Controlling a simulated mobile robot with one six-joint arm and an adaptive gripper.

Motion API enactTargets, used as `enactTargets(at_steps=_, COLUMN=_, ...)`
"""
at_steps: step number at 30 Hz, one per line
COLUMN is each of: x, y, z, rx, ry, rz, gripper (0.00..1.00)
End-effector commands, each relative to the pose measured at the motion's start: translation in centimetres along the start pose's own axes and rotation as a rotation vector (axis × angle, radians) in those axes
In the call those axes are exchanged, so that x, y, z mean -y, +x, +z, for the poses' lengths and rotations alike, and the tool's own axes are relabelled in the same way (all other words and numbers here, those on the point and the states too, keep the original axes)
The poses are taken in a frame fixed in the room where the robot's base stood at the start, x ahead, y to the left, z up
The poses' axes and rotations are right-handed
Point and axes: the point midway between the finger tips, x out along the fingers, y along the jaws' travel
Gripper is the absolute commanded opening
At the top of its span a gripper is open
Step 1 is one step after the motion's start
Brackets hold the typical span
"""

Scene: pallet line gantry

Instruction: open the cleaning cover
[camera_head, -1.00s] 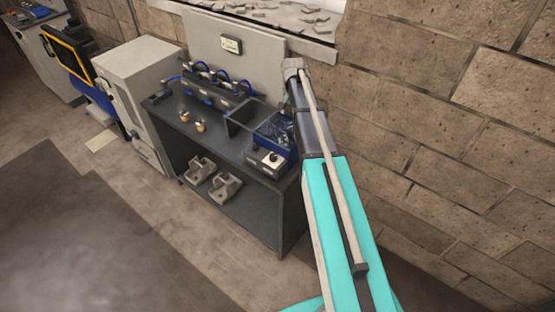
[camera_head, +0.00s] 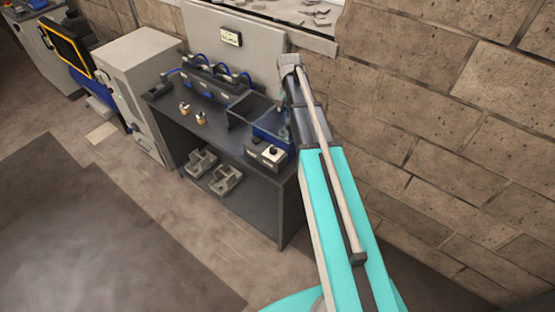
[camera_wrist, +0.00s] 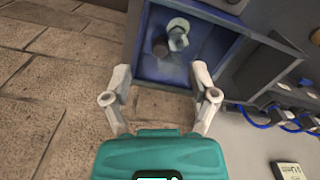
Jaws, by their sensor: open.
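A blue box (camera_head: 270,130) stands at the right end of the dark bench, partly hidden behind my arm in the head view. In the wrist view the blue box (camera_wrist: 185,70) shows a blue rim and a pale green round part with a dark cylinder inside. I cannot tell whether a clear cover lies over it. A dark grey panel (camera_wrist: 267,68) stands beside its right edge; whether this is the cover is unclear. My gripper (camera_wrist: 161,76) is open and empty, its fingertips near the box's near edge, with no contact visible. The head view hides the fingers.
Two brass-coloured parts (camera_head: 193,113) and a row of blue-hosed units (camera_head: 210,82) are on the bench (camera_head: 228,150). A brick wall (camera_head: 440,120) rises close by on the right.

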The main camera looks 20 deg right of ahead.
Motion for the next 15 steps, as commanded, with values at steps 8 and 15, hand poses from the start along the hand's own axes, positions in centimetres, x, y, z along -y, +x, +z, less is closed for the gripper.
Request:
enactTargets(at_steps=8, x=0.0, y=2.4, z=3.7, rx=0.0, ry=-0.074, rz=0.0, gripper=0.76)
enactTargets(at_steps=15, x=-0.1, y=4.1, z=6.6, rx=0.0, ry=-0.137, rz=0.0, gripper=0.76)
